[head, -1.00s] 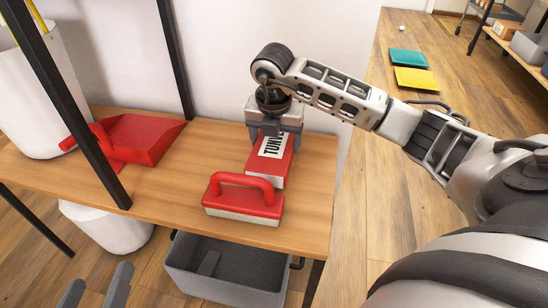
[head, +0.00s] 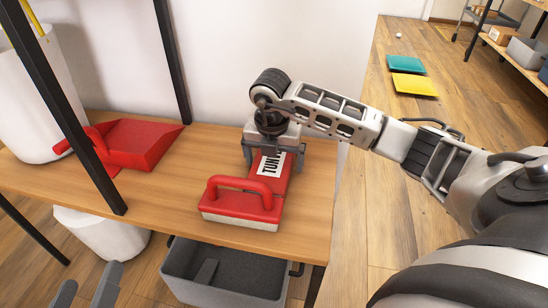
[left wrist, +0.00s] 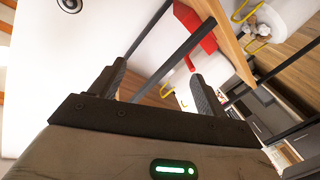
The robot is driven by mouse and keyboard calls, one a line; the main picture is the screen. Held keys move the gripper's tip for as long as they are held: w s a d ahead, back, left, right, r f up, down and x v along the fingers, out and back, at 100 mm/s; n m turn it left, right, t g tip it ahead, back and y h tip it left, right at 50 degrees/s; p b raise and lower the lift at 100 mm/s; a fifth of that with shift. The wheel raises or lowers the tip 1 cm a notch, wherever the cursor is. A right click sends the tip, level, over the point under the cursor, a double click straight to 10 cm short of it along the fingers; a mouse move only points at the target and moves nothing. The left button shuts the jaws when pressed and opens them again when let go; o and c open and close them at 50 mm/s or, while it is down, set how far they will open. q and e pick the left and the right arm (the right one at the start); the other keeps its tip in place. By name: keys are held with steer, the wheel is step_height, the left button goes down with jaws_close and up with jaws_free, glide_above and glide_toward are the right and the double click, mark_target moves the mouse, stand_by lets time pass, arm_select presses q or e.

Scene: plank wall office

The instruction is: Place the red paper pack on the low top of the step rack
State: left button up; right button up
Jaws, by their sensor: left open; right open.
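The red paper pack (head: 279,184), with a white label in black letters, lies on the wooden low top (head: 180,205) of the step rack. My right gripper (head: 273,158) is directly above and around the pack's far end, its fingers open on either side. The gripper covers that end, so I cannot tell whether a finger still touches the pack. My left gripper (head: 88,292) is open and empty at the bottom left, apart from the rack; its two fingers (left wrist: 155,85) also show empty in the left wrist view.
A red-handled float (head: 240,205) stands just in front of the pack. A red dustpan (head: 140,140) and a white bin (head: 35,110) are to the left. Black posts (head: 75,115) rise from the rack. A grey crate (head: 225,285) sits below.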

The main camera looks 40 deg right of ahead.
mark_target(273, 162)
steer(key=shift+r, duration=0.35)
arm_select(q)
steer(key=y+p, duration=0.1)
steer(key=p, duration=0.1)
steer(key=a+f+m+g+p, duration=0.1)
steer(key=p, duration=0.1)
steer(key=shift+s+a+f+m+y+p, duration=0.1)
steer(key=shift+s+f+m+y+p, duration=0.05)
steer(key=shift+f+m+y+p, duration=0.2)
arm_select(e)
step_height(273, 162, up, 12)
steer(key=s+a, duration=0.1)
steer(key=shift+a+f, duration=0.15)
steer(key=shift+f, duration=0.1)
steer(key=shift+s, duration=0.1)
